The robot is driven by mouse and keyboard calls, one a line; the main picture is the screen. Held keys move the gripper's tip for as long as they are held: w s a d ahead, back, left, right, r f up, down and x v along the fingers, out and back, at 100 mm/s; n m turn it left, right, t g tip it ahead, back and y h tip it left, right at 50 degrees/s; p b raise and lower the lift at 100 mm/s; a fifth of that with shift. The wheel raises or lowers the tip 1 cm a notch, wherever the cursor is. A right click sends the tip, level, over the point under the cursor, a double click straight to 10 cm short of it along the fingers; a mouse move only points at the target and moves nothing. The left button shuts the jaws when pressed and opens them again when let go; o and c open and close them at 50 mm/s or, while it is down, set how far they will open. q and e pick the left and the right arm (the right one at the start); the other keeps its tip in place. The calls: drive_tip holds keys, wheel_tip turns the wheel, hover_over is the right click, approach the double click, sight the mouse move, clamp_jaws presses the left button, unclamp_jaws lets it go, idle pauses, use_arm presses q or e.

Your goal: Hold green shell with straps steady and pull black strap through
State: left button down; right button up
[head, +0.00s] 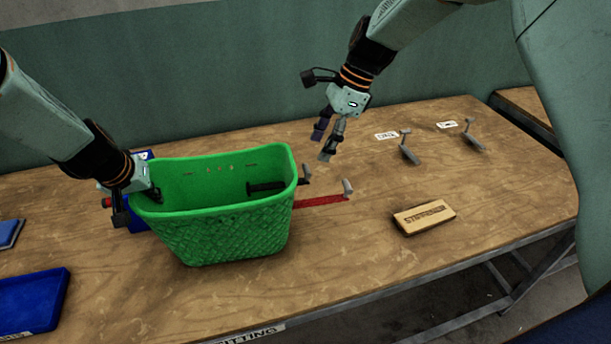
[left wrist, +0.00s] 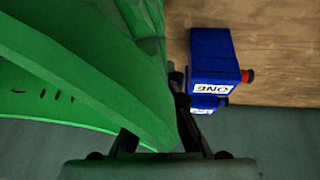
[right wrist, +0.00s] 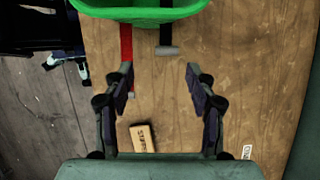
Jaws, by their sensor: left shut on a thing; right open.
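The green shell (head: 225,225), a basket-like tub, stands upright on the wooden table. My left gripper (head: 143,198) is shut on its left rim; the rim between the fingers also shows in the left wrist view (left wrist: 150,125). A red strap (head: 320,201) comes out from the shell's right side and lies on the table, with a grey end piece. A short black strap (right wrist: 166,35) with a grey end (right wrist: 168,50) sticks out beside it; a black piece (head: 265,187) shows inside the shell. My right gripper (head: 326,142) is open and empty above the table, right of the shell.
A wooden block (head: 424,217) lies at the right. Two grey-ended pieces (head: 410,153) (head: 474,143) lie by white labels at the back right. A blue tray (head: 35,300) is at the front left.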

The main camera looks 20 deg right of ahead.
sight(309, 172)
drive_tip(key=shift+x, duration=4.25)
drive_tip(key=shift+d, duration=0.1)
drive_tip(key=shift+f, duration=0.1)
drive_tip(key=c, duration=0.7)
drive_tip(key=shift+s+f, duration=0.1)
drive_tip(key=shift+s, duration=0.05)
clamp_jaws()
